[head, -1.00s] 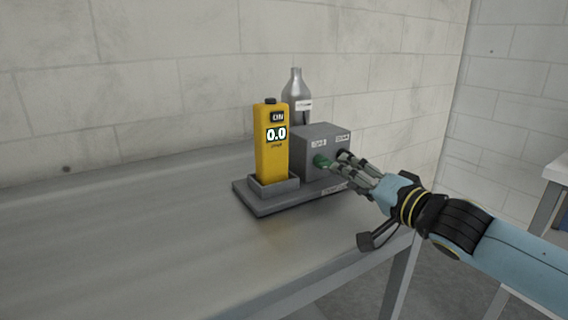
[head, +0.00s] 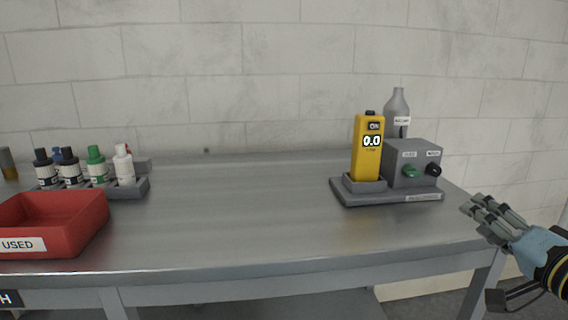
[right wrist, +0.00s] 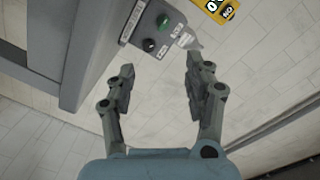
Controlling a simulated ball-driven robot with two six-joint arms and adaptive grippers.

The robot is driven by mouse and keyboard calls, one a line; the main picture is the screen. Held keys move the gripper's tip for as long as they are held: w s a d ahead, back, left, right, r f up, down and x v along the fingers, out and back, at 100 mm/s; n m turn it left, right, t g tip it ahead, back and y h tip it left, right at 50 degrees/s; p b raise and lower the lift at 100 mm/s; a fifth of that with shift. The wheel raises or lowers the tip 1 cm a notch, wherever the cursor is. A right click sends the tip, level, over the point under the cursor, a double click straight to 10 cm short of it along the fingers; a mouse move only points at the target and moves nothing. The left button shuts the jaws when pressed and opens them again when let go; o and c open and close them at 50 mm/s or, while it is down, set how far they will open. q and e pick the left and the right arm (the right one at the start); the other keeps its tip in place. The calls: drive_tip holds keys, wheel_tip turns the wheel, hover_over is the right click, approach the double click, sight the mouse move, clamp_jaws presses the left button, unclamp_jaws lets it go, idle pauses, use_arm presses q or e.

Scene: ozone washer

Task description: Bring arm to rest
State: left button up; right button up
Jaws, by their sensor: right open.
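My right gripper (head: 482,222) is at the right edge of the head view, off the table's right end. It is open and empty, apart from the grey control box (head: 413,163). In the right wrist view the fingers of my right gripper (right wrist: 160,85) stand apart with nothing between them. The control box (right wrist: 157,27) shows beyond them, with a green knob and a black knob. My left gripper is in neither view.
The yellow meter (head: 368,148) reads 0.0 and stands in its holder beside the box. A silver bottle (head: 397,108) is behind. A red USED bin (head: 75,225) and several small bottles (head: 96,166) stand at left. The middle of the steel table (head: 240,215) is clear.

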drive_tip(key=s+d+f+g+h, duration=0.1)
drive_tip(key=s+f+g, duration=0.3)
drive_tip(key=f, duration=0.7)
drive_tip(key=s+f+m+g+h, duration=0.1)
drive_tip(key=s+f, duration=0.5)
drive_tip(key=f, duration=0.5)
drive_tip(key=s+d+f+g+h, duration=0.1)
drive_tip(key=s+f+g, duration=0.3)
drive_tip(key=f, duration=0.8)
drive_tip(key=s+a+f+n+g, duration=0.2)
drive_tip(key=s+f, duration=0.4)
drive_tip(key=s, duration=0.5)
drive_tip(key=s+a+f+n+g, duration=0.3)
drive_tip(key=s+f+n, duration=0.2)
drive_tip(key=s, duration=0.7)
drive_tip(key=s+a+f+n+g+y, duration=0.1)
drive_tip(key=s+f+n, duration=0.3)
drive_tip(key=s+f, duration=0.4)
drive_tip(key=shift+s+a+g, duration=0.7)
drive_tip(key=shift+s+a, duration=0.2)
drive_tip(key=shift+s, duration=1.1)
